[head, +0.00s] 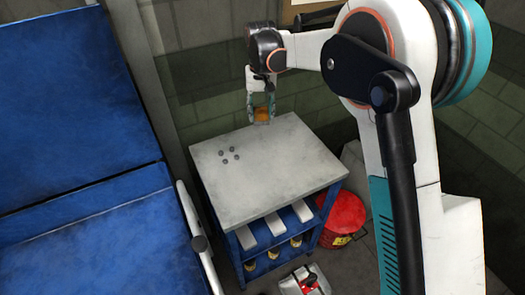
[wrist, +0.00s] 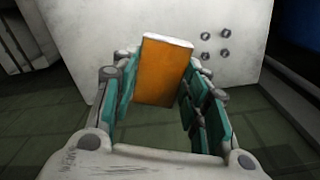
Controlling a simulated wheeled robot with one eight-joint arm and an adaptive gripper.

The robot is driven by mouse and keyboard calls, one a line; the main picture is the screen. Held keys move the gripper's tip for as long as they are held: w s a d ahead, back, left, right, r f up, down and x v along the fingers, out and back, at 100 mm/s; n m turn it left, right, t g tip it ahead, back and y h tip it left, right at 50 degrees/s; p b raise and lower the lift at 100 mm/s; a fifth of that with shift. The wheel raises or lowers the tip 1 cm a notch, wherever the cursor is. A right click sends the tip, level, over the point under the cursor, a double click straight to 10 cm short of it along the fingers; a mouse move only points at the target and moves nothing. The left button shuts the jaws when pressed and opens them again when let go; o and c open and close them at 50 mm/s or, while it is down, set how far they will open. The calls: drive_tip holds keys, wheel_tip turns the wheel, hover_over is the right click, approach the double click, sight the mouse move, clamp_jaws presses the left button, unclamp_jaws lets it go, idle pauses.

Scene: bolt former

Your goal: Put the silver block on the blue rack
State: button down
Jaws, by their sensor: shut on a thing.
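My gripper (head: 262,107) is shut on a block (head: 262,116) that shows an orange face; in the wrist view the block (wrist: 164,75) has a pale, whitish end edge and sits between the teal finger pads. No separate silver block is clearly visible. The blue rack (head: 236,262) has a blue frame and a worn light grey top (head: 265,178), also in the wrist view (wrist: 245,65). The gripper points down at the top's far edge in the head view. Whether the block touches the top cannot be told.
Several small round metal pieces (head: 230,155) lie on the top's left part; the rest is clear. A red can (head: 343,215) stands right of the rack. A big blue machine (head: 75,110) is at left.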

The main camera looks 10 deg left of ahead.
sight(261, 114)
wheel_tip(261, 114, down, 16)
drive_tip(key=b, duration=0.4)
drive_tip(key=shift+f, duration=0.25)
drive_tip(key=shift+f, duration=0.1)
drive_tip(key=c, duration=0.9)
unclamp_jaws()
drive_tip(key=shift+c, duration=0.2)
wheel_tip(261, 114, up, 12)
drive_tip(key=p, duration=0.3)
